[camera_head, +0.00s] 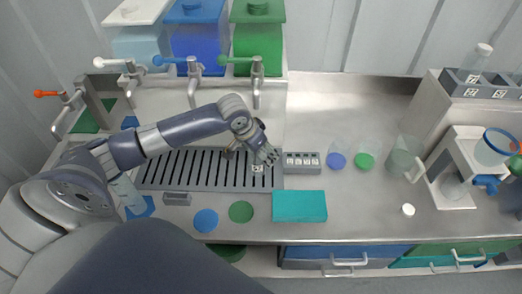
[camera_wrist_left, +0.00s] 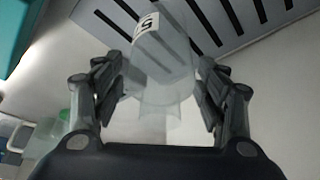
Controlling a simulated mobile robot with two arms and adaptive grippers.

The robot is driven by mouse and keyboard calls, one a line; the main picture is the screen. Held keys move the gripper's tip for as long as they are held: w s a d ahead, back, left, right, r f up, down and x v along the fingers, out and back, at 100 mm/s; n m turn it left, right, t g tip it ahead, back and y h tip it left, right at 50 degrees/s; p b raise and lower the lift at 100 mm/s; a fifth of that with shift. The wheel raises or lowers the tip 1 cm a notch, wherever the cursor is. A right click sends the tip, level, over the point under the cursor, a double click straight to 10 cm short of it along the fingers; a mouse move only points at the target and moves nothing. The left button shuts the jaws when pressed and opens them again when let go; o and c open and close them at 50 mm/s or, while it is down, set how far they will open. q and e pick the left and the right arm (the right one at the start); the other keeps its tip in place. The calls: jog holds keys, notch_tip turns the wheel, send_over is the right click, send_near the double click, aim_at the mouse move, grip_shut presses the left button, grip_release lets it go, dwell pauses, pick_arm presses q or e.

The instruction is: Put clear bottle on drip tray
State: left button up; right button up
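A clear bottle with a white number label (camera_wrist_left: 148,25) sits between the fingers of my left gripper (camera_wrist_left: 163,92). The finger pads appear to touch its sides. In the head view, my left gripper (camera_head: 262,153) is over the right end of the slotted drip tray (camera_head: 205,170). The label (camera_head: 257,168) shows just below the fingers there, against the tray. The gripper hides most of this bottle, and I cannot tell whether its base touches the tray. My right gripper is not in view.
Taps and coloured tanks (camera_head: 258,40) stand behind the tray. A grey rack (camera_head: 301,162) lies close to its right, with clear cups (camera_head: 337,160) beyond. A teal box (camera_head: 299,206) and round blue (camera_head: 206,220) and green (camera_head: 241,211) pads lie in front.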

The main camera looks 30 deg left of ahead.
pick_arm(q)
jog(key=shift+s, duration=0.1)
jog(key=shift+r, duration=0.55)
jog(key=shift+s+a+r, duration=0.15)
jog(key=shift+s+r, duration=0.1)
jog(key=shift+r, duration=0.4)
jog(key=s+a+b, duration=0.2)
jog(key=s+b, duration=0.2)
jog(key=s, duration=0.8)
jog(key=shift+a+r, duration=0.3)
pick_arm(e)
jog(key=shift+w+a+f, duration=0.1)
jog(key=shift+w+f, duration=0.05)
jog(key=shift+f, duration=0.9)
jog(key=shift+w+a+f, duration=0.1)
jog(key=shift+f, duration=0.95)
pick_arm(q)
jog(key=shift+s, duration=0.1)
